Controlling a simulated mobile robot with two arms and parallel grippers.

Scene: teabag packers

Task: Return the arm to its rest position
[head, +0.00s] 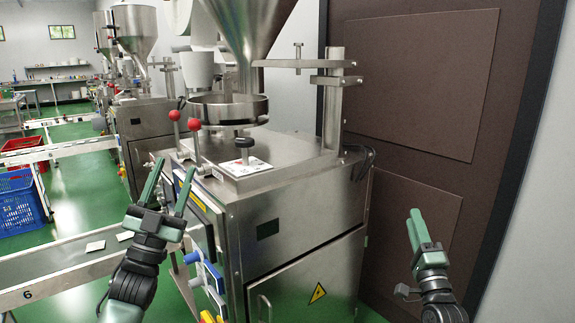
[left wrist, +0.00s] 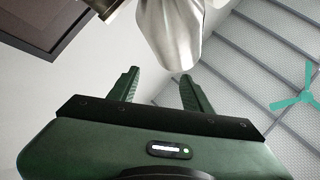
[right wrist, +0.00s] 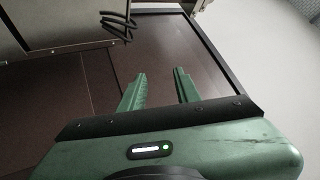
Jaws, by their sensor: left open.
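My left gripper (head: 173,172) is in front of the left side of the steel packing machine (head: 290,205), raised, with its green fingers apart and nothing between them. The left wrist view shows the same open fingers (left wrist: 158,84) below a shiny steel part. My right gripper (head: 414,216) stands to the right of the machine, in front of the brown door (head: 430,85), its fingers pointing up. In the right wrist view its fingers (right wrist: 160,80) are apart and empty. Neither gripper visibly holds anything.
The machine carries a steel funnel (head: 250,25), a round bowl (head: 228,108) and red-knobbed levers (head: 194,125). A conveyor (head: 70,265) with white packets runs at the lower left. A blue crate (head: 20,203) and a red crate (head: 24,150) stand on the green floor.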

